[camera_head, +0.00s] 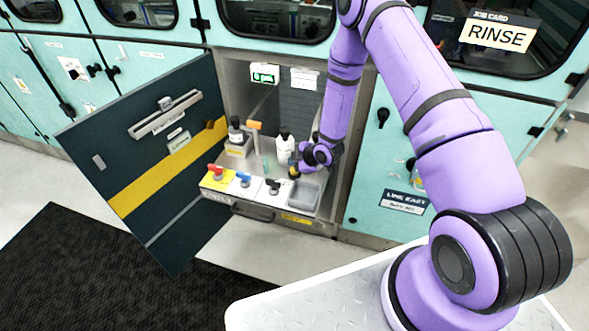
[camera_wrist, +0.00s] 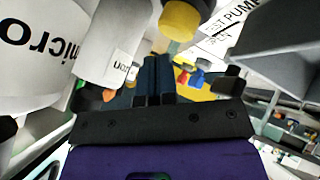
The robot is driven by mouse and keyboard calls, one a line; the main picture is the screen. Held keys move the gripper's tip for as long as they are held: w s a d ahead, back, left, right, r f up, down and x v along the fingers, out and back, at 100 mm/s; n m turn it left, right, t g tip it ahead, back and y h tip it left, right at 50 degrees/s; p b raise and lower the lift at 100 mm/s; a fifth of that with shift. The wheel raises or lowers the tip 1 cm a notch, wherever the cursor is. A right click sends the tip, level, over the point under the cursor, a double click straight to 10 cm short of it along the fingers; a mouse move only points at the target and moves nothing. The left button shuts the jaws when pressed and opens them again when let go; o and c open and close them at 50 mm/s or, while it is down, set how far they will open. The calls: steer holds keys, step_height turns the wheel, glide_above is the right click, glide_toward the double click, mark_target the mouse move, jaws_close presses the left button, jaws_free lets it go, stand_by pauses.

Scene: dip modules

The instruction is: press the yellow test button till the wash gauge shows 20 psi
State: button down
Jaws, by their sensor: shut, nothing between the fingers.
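The yellow test button (camera_wrist: 183,18) shows as a round yellow cap at the top of the wrist view, beside a partly cut-off label reading "PUMP" (camera_wrist: 232,22). In the head view a small yellow spot (camera_head: 293,172), likely the same button, shows by my gripper (camera_head: 299,166). My gripper's fingers are together and empty in the wrist view (camera_wrist: 157,62), pointing just left of the yellow cap. They appear apart from it, though contact is hard to judge. I cannot make out a wash gauge or any psi reading.
White bottles (camera_head: 285,149) stand close to my gripper inside the open cabinet. The open dark door (camera_head: 150,160) stands at left.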

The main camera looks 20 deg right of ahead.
steer(key=shift+f, duration=0.1)
stand_by(0.5)
steer(key=shift+f, duration=0.3)
steer(key=shift+f, duration=0.6)
stand_by(0.8)
steer(key=shift+r, duration=0.15)
stand_by(0.3)
steer(key=shift+r, duration=0.9)
steer(key=shift+r, duration=0.1)
steer(key=shift+r, duration=2.4)
